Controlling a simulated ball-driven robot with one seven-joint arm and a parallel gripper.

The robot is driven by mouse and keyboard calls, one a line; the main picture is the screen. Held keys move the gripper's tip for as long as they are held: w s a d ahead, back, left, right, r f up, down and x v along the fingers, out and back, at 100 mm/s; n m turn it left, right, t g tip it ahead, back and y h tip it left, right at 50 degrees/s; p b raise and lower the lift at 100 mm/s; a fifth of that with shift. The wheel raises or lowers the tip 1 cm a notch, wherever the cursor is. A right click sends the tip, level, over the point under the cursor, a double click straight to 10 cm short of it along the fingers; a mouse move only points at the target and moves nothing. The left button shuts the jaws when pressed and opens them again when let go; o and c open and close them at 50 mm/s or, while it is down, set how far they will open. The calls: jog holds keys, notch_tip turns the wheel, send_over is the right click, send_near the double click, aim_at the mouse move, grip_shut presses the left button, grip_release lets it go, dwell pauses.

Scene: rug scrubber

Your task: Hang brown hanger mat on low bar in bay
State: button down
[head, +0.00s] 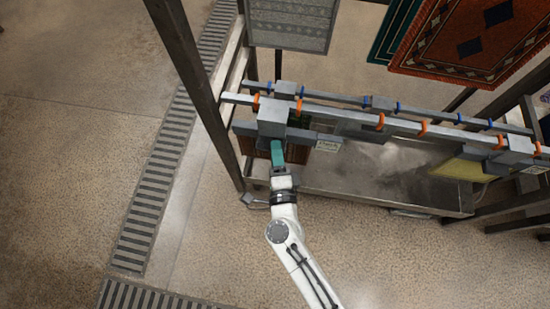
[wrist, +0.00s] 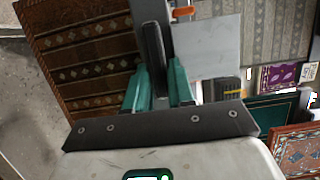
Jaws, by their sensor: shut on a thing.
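My gripper (head: 277,152) has green fingers and is at the left end of the wash bay, just below a grey box on the rails. In the wrist view my gripper (wrist: 158,82) is shut on a dark upright piece, seemingly part of the mat's hanger. The brown mat (wrist: 85,55) with patterned bands hangs to the left of the fingers. In the head view only a small brown strip of the mat (head: 262,147) shows. Two bars run across the bay: one with orange rings (head: 345,117) and one with blue rings (head: 350,100). I cannot tell which is lower.
A metal trough (head: 380,192) lies under the bars. A dark post (head: 205,100) stands at the left. A grey mat (head: 290,22) and a red-brown rug (head: 470,40) hang behind. A yellow piece (head: 458,170) is at the right. Floor at the left is clear.

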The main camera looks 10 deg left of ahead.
jog(key=shift+w+d+b, duration=0.1)
jog(key=shift+w+b, duration=0.65)
jog(key=shift+w, duration=2.25)
jog(key=shift+f+b, duration=1.15)
jog(key=shift+f, duration=0.25)
